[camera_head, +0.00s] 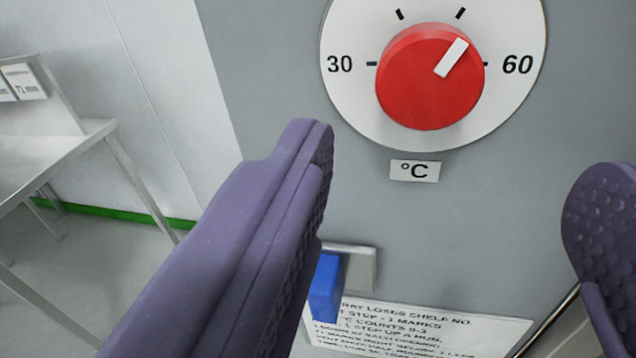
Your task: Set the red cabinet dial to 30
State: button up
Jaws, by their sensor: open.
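The red dial (418,88) sits on a round white scale plate (352,98) on the grey cabinet front (270,60). Its white pointer mark (451,57) points up and to the right, toward the tick between the top and the 60. The number 30 (340,65) is on the left of the plate and 60 (517,64) on the right. My gripper (455,165) is open, its two purple fingers wide apart below the dial. Nothing is between the fingers' tips, and neither finger appears to touch the dial.
A °C label (414,170) is under the dial. A blue handle piece (326,287) on a metal bracket and a white printed notice (420,328) are lower on the cabinet. A metal table (75,140) stands at left, with floor below it.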

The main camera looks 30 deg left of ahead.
aim_at(428, 92)
jog(key=shift+n+t, duration=0.3)
jog(key=x, duration=0.3)
jog(key=b+x, duration=0.1)
jog(key=x, duration=0.3)
jog(key=shift+s+a, duration=0.1)
jog(key=shift+a, duration=0.1)
jog(key=c, duration=1.1)
